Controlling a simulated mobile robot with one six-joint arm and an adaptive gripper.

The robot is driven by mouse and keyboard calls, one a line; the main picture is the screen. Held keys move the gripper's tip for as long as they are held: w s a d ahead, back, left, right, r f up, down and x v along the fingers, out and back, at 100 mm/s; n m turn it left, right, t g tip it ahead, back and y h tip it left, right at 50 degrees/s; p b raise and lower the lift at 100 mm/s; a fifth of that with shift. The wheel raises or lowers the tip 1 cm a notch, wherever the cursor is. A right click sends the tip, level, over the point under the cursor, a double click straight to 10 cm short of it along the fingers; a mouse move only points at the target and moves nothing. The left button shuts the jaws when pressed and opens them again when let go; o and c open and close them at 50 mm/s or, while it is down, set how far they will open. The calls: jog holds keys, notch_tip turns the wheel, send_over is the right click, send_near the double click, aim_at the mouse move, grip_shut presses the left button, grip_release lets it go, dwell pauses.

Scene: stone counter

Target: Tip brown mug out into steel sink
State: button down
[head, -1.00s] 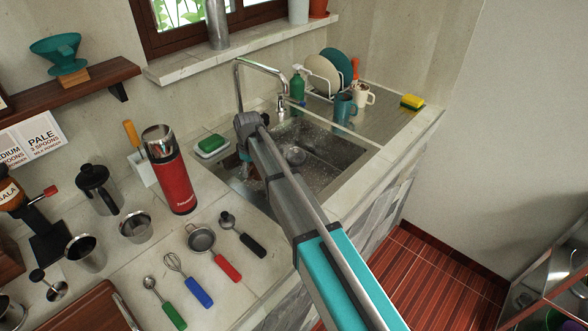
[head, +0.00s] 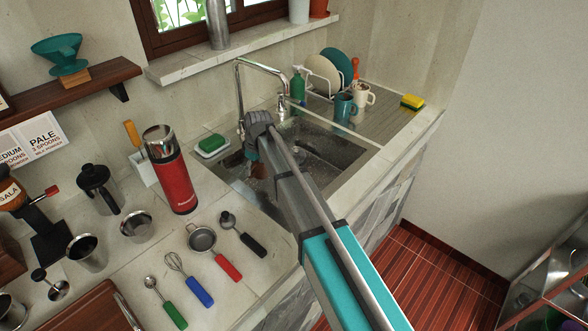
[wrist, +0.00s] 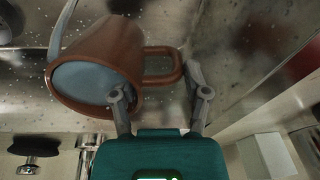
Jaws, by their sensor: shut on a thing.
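A brown mug (wrist: 105,45) is held tilted at my gripper (wrist: 160,85), its handle toward the right in the wrist view. A blue-grey round face of it points to the lower left; I cannot tell whether this is its inside or its base. In the head view, the mug (head: 258,170) shows as a small brown patch below my gripper (head: 252,158), mostly hidden by my arm. My gripper is shut on the mug; the exact finger contact is unclear. The mug is over the left part of the steel sink (head: 340,150), whose wet, speckled metal surrounds it in the wrist view.
The tap (head: 240,85) rises behind my gripper. A green sponge in a dish (head: 212,146) and a red flask (head: 172,178) stand to the left. A teal mug (head: 344,108), a cream mug (head: 363,98) and a plate rack (head: 325,80) stand on the drainboard.

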jog(key=shift+d+r+y, duration=0.4)
jog(key=shift+d+y, duration=0.3)
jog(key=shift+d+r+y, duration=0.4)
jog(key=shift+d+y, duration=0.25)
jog(key=shift+y, duration=0.05)
dwell(0.8)
jog(key=shift+w+d+r+y+b, duration=0.15)
jog(key=shift+d+r+y, duration=0.2)
jog(key=shift+d+y, duration=0.3)
jog(key=shift+d+r+y+b, duration=0.15)
jog(key=shift+d+r+y, duration=0.15)
jog(key=shift+d+y, duration=0.35)
dwell(0.8)
jog(key=shift+d+r+g+y+b, duration=0.15)
jog(key=shift+d+r+y+b, duration=0.35)
jog(key=shift+y+b, duration=0.5)
jog(key=shift+d+r+g+y+b, duration=0.15)
jog(key=shift+d+r+y+b, duration=0.45)
jog(key=shift+y, duration=0.6)
dwell(1.5)
